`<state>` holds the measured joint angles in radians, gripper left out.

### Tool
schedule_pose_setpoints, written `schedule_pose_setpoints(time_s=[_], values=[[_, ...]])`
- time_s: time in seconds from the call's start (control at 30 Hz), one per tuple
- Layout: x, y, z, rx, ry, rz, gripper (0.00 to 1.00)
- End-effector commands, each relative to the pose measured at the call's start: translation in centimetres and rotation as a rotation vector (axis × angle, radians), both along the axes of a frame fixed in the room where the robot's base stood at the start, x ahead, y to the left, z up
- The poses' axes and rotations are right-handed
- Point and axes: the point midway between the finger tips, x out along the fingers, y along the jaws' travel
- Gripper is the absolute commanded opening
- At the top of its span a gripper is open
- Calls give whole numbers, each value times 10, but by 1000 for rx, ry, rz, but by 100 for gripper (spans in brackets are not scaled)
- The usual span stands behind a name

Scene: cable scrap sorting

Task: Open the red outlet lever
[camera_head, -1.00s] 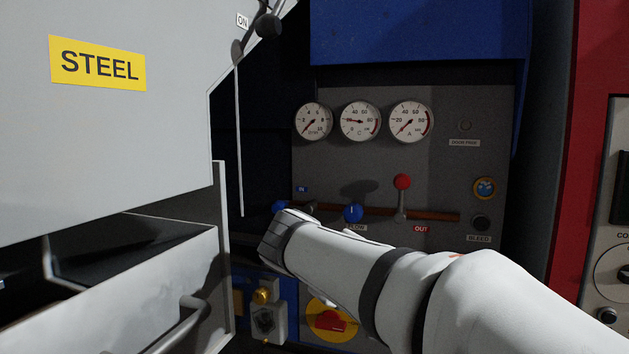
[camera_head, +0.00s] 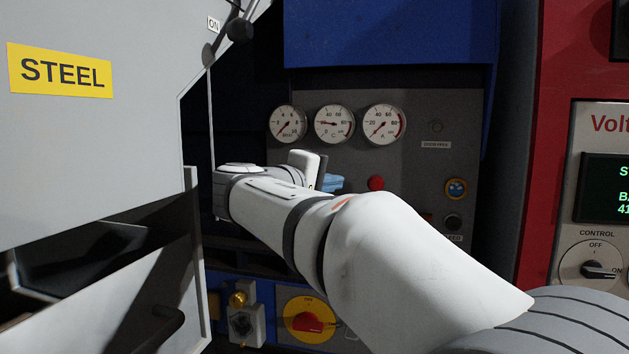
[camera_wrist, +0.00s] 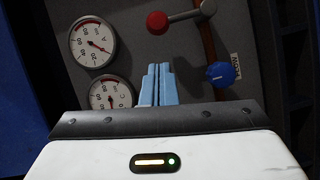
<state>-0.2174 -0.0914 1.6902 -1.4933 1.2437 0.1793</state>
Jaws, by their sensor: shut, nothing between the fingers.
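The red outlet lever (camera_head: 376,183) shows in the head view as a red ball, with its stem hidden behind my arm. In the wrist view the red ball (camera_wrist: 156,22) sits on a grey stem that stands across the copper pipe (camera_wrist: 207,45). My gripper (camera_head: 333,184) has pale blue fingers just left of the ball in the head view. In the wrist view the fingers (camera_wrist: 156,72) are pressed together with nothing between them. A gap shows in the picture between their tips and the ball.
Three round gauges (camera_head: 334,123) sit above the lever on the grey panel. The blue flow knob (camera_wrist: 221,74) is on the pipe beside the lever. A grey steel bin (camera_head: 90,150) fills the left. A red cabinet (camera_head: 535,150) stands at the right.

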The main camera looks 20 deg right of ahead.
Motion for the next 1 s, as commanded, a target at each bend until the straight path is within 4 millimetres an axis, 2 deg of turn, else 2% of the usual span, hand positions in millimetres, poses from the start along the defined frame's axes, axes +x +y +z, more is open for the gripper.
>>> schedule_pose_setpoints(time_s=[0.2,0.4,0.6,1.0], values=[[21,-37,-1,-1,2,-5,0],[35,-59,-5,0,0,-3,0],[40,-66,-6,1,-1,0,0],[40,-63,-6,8,-5,6,0]])
